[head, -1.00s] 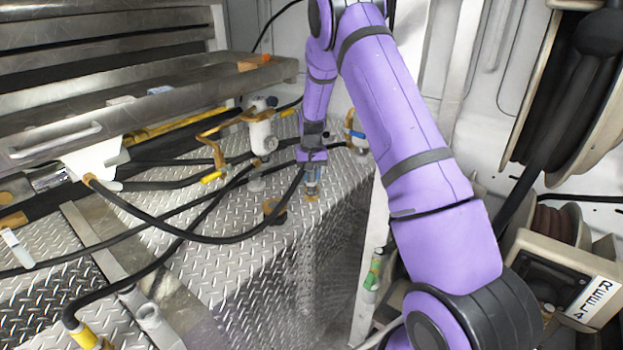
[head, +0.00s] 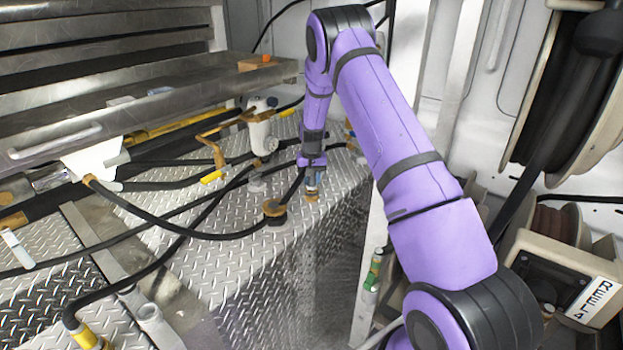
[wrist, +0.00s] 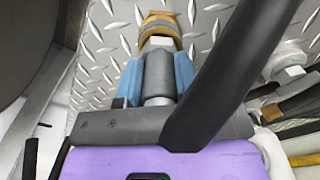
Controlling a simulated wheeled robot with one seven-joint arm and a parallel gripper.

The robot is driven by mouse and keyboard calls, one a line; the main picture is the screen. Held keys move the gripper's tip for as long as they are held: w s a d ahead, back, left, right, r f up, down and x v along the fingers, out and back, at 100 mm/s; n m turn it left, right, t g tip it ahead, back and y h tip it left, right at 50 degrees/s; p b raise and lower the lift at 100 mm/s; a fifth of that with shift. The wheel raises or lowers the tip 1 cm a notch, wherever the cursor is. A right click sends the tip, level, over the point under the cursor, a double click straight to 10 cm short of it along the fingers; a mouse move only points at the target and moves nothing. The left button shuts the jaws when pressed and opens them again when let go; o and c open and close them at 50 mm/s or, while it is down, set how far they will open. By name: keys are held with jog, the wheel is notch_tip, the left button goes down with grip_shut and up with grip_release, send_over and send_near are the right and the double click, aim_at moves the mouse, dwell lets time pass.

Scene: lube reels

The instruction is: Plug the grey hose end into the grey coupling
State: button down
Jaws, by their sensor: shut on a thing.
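My gripper (wrist: 157,80) has blue fingers shut on the grey hose end (wrist: 158,72), a grey cylinder with a pale metal collar. In the head view my gripper (head: 313,180) points down at the treadplate deck. A tan-brown ring-shaped fitting (wrist: 160,24) lies straight ahead of the hose end, and it shows just below the fingers in the head view (head: 311,195). The pale collar meets or overlaps this fitting; I cannot tell whether it is seated. I cannot identify a grey coupling surface with certainty. The black hose (wrist: 222,70) crosses in front of the wrist camera.
Another tan fitting (head: 273,208) stands on the deck to the left, with hose passing beside it. Several black hoses and a white valve body (head: 262,132) lie farther left. A pale upright post (head: 368,262) stands right of the deck, with reels beyond.

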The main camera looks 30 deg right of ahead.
jog(key=c, duration=0.8)
grip_release()
jog(key=shift+f, duration=0.1)
notch_tip(320, 180, up, 12)
jog(key=shift+r, duration=0.2)
jog(key=s+a+r+n+t, duration=0.1)
jog(key=s+a+r, duration=0.5)
jog(key=s+r, duration=0.4)
jog(key=s+a+r+n+t, duration=0.1)
jog(key=s+a+r, duration=0.55)
jog(key=r, duration=0.65)
jog(key=shift+s+a+r+n+t, duration=0.5)
jog(key=shift+s+a, duration=0.5)
jog(key=shift+s, duration=3.75)
jog(key=shift+s+a+r+n+t, duration=0.45)
jog(key=shift+s+a, duration=0.5)
jog(key=shift+s, duration=3.8)
jog(key=shift+s+a+r+n+t, duration=0.3)
jog(key=shift+s+a+n+t, duration=0.5)
jog(key=shift+s, duration=3.95)
jog(key=shift+a+m, duration=0.2)
jog(key=shift+m, duration=0.05)
